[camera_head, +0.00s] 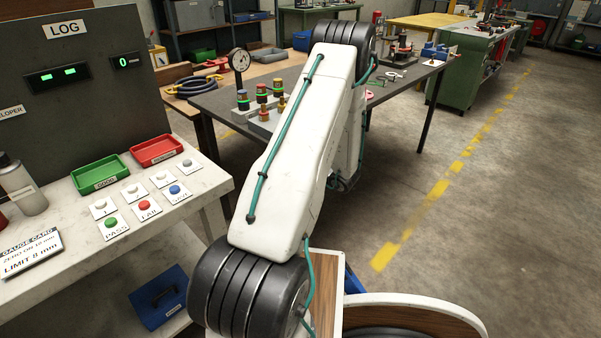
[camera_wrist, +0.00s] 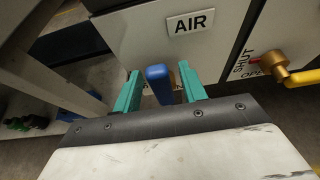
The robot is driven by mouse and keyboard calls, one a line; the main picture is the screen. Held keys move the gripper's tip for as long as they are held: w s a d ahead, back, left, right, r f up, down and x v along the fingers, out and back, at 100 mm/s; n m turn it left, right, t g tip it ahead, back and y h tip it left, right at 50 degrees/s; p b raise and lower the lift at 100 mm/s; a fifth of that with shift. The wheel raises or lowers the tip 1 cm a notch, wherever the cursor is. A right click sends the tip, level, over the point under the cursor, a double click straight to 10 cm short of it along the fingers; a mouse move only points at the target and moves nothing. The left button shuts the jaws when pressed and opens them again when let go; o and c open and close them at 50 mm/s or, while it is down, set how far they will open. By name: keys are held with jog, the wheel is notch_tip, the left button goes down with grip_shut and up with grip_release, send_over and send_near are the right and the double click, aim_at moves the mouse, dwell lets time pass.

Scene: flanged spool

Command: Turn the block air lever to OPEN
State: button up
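In the wrist view, a blue lever handle (camera_wrist: 158,74) stands out from a pale panel (camera_wrist: 135,38), just below a sign reading AIR (camera_wrist: 190,22). My gripper (camera_wrist: 159,69) has two teal fingers, one on each side of the blue handle. They are open, with a small gap showing on the left; I cannot tell whether the right finger touches. Lettering behind the handle is mostly hidden by it and the fingers. In the head view my arm hides my gripper, and the lever does not show.
In the wrist view, a brass valve with a yellow lever (camera_wrist: 305,77) sits to the right, beside SHUT and OPEN lettering. In the head view, a dark workbench (camera_head: 290,80) stands ahead, a pale console table (camera_head: 205,185) is at left, and open floor (camera_head: 500,200) lies at right.

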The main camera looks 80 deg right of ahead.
jog(key=v, duration=0.7)
jog(key=shift+s+a, duration=0.25)
jog(key=shift+s, duration=0.05)
jog(key=shift+r, duration=0.1)
dwell(0.3)
jog(key=w+a+r+n+g+y, duration=0.3)
jog(key=w+a+r+n+y, duration=0.45)
jog(key=w+a+n, duration=0.5)
jog(key=w+a+r+n+g+y, duration=0.2)
jog(key=w+a+r+n+y, duration=0.65)
jog(key=a, duration=0.75)
jog(key=a+r+n+g+h, duration=0.1)
jog(key=a+r+n+h, duration=0.1)
jog(key=a+r+n, duration=0.3)
jog(key=a+r+n+g+h, duration=0.2)
jog(key=a+r+n, duration=0.3)
jog(key=a+n, duration=0.4)
jog(key=a+r+n+g+h, duration=0.1)
jog(key=a+r+n+h, duration=0.3)
jog(key=a, duration=1)
jog(key=r+n, duration=0.1)
jog(key=n, duration=0.2)
jog(key=shift+a+n+g, duration=0.3)
jog(key=shift+a+n, duration=0.05)
jog(key=shift+n, duration=0.05)
